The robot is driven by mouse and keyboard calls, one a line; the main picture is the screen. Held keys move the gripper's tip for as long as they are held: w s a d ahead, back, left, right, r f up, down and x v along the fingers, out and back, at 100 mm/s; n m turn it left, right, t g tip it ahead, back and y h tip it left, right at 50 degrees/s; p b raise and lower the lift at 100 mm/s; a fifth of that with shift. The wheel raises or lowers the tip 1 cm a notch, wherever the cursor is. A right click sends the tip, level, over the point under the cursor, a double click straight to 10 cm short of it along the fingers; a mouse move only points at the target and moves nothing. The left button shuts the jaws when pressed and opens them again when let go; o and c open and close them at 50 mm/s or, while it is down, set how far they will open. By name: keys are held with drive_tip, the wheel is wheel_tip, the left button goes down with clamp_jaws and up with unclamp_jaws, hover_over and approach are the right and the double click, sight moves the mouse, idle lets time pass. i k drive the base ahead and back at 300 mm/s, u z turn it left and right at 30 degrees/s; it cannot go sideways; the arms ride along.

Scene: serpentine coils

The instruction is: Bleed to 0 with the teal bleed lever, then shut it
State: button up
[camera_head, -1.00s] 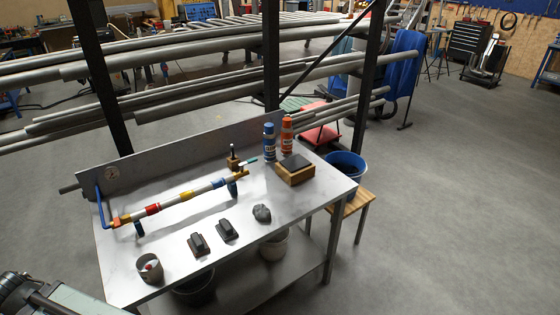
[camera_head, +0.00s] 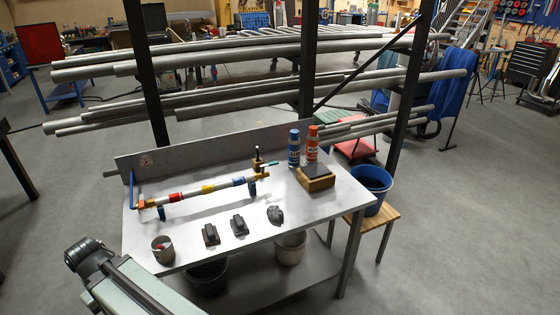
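A teal bleed lever (camera_head: 271,163) sits at the right end of a pipe assembly (camera_head: 190,193) on the metal workbench, beside a dark upright fitting (camera_head: 257,160). The pipe has coloured bands and rests on blue supports. A blue tube (camera_head: 132,189) rises at its left end toward a small round gauge (camera_head: 146,161) on the back panel. The gauge's reading is too small to tell. Part of my arm shows at the lower left, apart from the bench. My gripper's fingertips cannot be made out.
The workbench (camera_head: 310,222) also holds a grey cup (camera_head: 163,249), two dark blocks (camera_head: 239,226), a grey lump (camera_head: 275,214), blue (camera_head: 294,148) and orange (camera_head: 312,144) bottles and a wooden box (camera_head: 316,180). A blue bucket (camera_head: 372,188) stands on a stool at right.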

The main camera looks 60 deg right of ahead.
sight(274, 163)
drive_tip(key=z, duration=0.15)
drive_tip(key=i, duration=1)
drive_tip(key=u, duration=0.1)
